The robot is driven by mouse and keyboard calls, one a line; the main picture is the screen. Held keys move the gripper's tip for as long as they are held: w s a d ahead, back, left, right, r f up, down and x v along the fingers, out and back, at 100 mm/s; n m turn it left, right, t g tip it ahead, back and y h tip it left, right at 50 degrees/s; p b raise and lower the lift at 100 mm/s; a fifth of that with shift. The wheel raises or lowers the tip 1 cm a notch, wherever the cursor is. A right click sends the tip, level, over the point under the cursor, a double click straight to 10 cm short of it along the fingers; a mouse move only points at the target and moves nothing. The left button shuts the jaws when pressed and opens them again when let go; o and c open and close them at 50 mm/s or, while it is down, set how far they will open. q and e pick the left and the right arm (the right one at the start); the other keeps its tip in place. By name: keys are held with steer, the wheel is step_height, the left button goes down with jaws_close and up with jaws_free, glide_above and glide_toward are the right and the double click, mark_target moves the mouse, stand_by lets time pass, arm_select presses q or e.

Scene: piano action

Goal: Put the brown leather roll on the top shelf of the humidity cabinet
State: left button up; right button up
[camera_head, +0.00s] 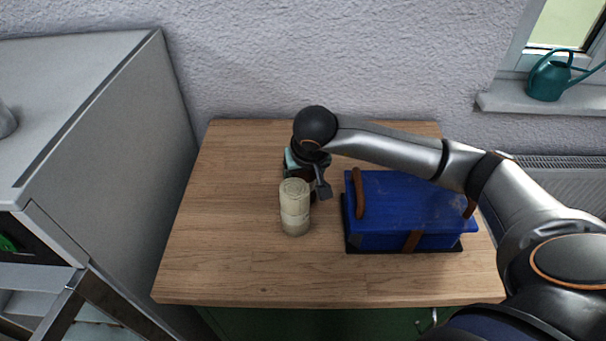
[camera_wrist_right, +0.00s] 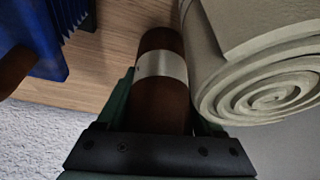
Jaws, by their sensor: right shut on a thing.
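The brown leather roll (camera_wrist_right: 162,103) with a pale band shows in the right wrist view, between the fingers of my right gripper (camera_wrist_right: 165,112). My right gripper is shut on it. In the head view this gripper (camera_head: 306,180) is over the wooden table, just behind a cream roll, and the brown roll is mostly hidden there. Whether the brown roll still touches the table I cannot tell. A grey cabinet (camera_head: 95,115) stands at the left, with its front partly open at the lower left edge; its shelves are mostly out of view. My left gripper is not in view.
The upright cream roll (camera_head: 295,212) stands right beside the gripper; it also shows close by in the wrist view (camera_wrist_right: 262,70). A blue box (camera_head: 410,205) with brown straps lies to the right. The wooden table (camera_head: 225,230) is clear at left and front.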

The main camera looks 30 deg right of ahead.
steer(key=shift+f, duration=0.15)
steer(key=o, duration=1.5)
steer(key=shift+c, duration=0.2)
